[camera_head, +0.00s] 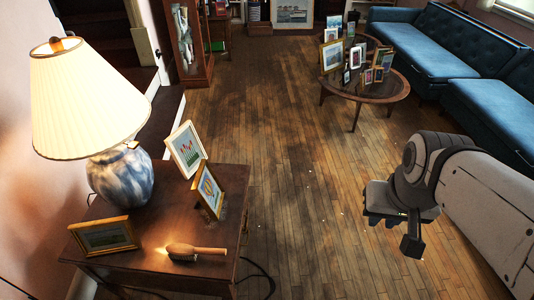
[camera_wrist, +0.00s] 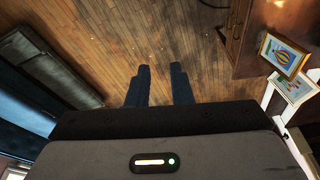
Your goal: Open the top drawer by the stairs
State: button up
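A dark wooden side table (camera_head: 150,275) stands at the lower left of the head view, close to the stairs (camera_head: 105,50). Its front faces are mostly hidden from above, so I cannot make out a drawer there. My gripper (camera_head: 393,230) is at the right of the head view, over bare floor and well apart from the table. In the wrist view its two fingers (camera_wrist: 160,75) are spread with floor visible between them, and they hold nothing.
On the table stand a lamp (camera_head: 120,180), several picture frames (camera_head: 185,150) and a hairbrush (camera_head: 195,251). A cable (camera_head: 262,275) lies on the floor beside it. A round table (camera_head: 385,93) and blue sofa (camera_head: 440,60) stand farther off. The middle floor is clear.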

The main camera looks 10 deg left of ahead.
jog(key=w+a+f+m+t+y+b, duration=0.15)
jog(key=w+a+f+b, duration=0.3)
jog(key=w+f, duration=0.45)
jog(key=w+a+f+t+b, duration=0.3)
jog(key=w+f+b, duration=0.3)
jog(key=w+f, duration=0.35)
jog(key=w+a+f+t+y+b, duration=0.1)
jog(key=w+a+f+t+b, duration=0.15)
jog(key=w+f+b, duration=0.5)
jog(key=m+g+y+b, duration=0.1)
jog(key=m+y+b, duration=0.2)
jog(key=y+b, duration=0.85)
send_near(247, 224)
jog(key=f+x, duration=0.1)
jog(key=x, duration=0.2)
jog(key=b+x, duration=0.1)
jog(key=x, duration=0.2)
jog(key=b+x, duration=0.1)
jog(key=x, duration=0.3)
jog(key=shift+r, duration=0.2)
jog(key=shift+c, duration=0.5)
grip_shut()
